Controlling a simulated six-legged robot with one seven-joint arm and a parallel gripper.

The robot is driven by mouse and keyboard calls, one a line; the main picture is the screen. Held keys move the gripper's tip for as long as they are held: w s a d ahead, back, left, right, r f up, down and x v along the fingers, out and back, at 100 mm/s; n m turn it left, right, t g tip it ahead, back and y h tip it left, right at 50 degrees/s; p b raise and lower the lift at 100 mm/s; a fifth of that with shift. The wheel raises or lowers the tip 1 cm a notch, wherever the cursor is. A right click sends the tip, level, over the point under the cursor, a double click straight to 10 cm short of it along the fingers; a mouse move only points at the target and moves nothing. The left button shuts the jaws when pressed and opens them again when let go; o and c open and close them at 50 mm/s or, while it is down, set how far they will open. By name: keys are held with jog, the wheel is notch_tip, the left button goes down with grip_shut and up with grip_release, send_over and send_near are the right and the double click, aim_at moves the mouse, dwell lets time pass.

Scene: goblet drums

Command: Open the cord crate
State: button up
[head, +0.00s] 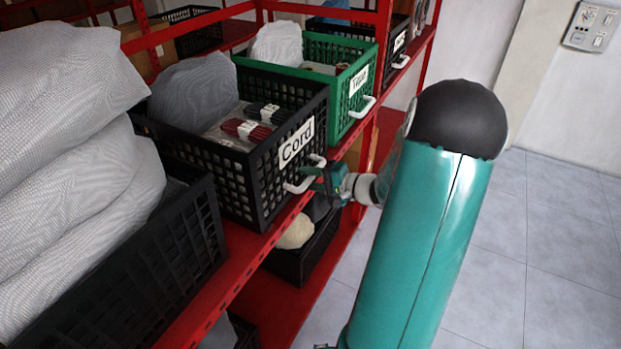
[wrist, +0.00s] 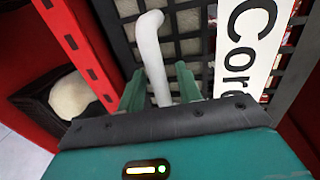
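The cord crate (head: 262,178) is a black lattice crate on a red shelf, with a white "Cord" label (head: 296,143) on its front. Dark and red cord bundles (head: 247,130) show inside its open top. Its white handle (head: 303,182) sticks out from the front, below the label. My gripper (head: 322,183) is at this handle. In the wrist view, the handle (wrist: 152,55) runs down between the two green fingers of my gripper (wrist: 160,88). The fingers stand apart around it, with a narrow gap at the right finger. The handle's lower end is hidden behind the gripper body.
A green crate (head: 356,92) with its own white handle stands beyond the cord crate. A black crate (head: 150,265) with grey sacks stands on the near side. A lower crate (head: 300,262) sits beneath. The tiled floor (head: 540,250) in front of the shelf is clear.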

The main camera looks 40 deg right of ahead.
grip_shut()
jog(key=f+v, duration=0.2)
jog(key=v, duration=1.1)
jog(key=s+f+v, duration=0.1)
jog(key=f+v, duration=0.2)
jog(key=v, duration=1.1)
jog(key=shift+f, duration=0.3)
jog(key=shift+s+d, duration=0.1)
grip_release()
jog(key=v, duration=1.3)
jog(key=shift+s, duration=0.4)
